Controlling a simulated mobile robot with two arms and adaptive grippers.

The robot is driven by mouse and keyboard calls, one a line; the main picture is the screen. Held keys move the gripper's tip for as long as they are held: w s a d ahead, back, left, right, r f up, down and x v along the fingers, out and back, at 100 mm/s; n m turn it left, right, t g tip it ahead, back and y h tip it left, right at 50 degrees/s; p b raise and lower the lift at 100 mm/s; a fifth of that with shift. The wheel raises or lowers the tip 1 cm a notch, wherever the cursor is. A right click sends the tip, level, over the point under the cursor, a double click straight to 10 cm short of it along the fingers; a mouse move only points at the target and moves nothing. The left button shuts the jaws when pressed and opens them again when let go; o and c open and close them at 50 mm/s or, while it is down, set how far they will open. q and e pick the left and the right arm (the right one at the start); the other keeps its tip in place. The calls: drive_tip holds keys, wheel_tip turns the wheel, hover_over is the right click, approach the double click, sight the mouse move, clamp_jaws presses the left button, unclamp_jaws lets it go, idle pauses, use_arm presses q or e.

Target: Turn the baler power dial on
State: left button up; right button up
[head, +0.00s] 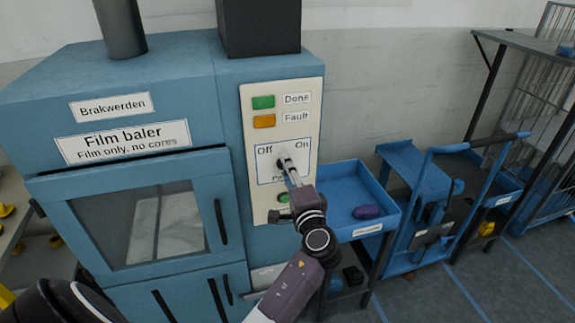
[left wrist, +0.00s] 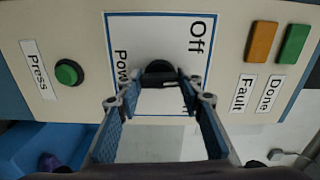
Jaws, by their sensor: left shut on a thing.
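The blue film baler (head: 150,180) stands at the left of the head view. Its cream control panel (head: 250,200) bears the power dial (head: 281,158), with "Off" printed at its upper left and "On" at its upper right. My left gripper (head: 288,167) reaches up to the dial and is shut on it. In the left wrist view the dark dial (left wrist: 159,67) sits between the tips of my left gripper (left wrist: 159,84). The fingers hide part of the dial and the "On" label there, so its pointing direction cannot be told. My right gripper is not in view.
The panel also has a green Done lamp (head: 263,102), an orange Fault lamp (head: 264,121) and a green Press button (left wrist: 69,72) below the dial. A blue tray cart (head: 345,175) with a purple item (head: 367,211) stands right of the baler. Blue trolleys stand farther right.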

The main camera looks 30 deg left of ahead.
use_arm(q)
drive_tip(key=shift+m+p, duration=3.4)
drive_tip(key=shift+m, duration=1.5)
drive_tip(key=shift+f, duration=0.1)
drive_tip(key=o, duration=1.2)
drive_tip(key=shift+c, duration=0.2)
drive_tip(key=shift+d, duration=0.1)
drive_tip(key=v, duration=1.2)
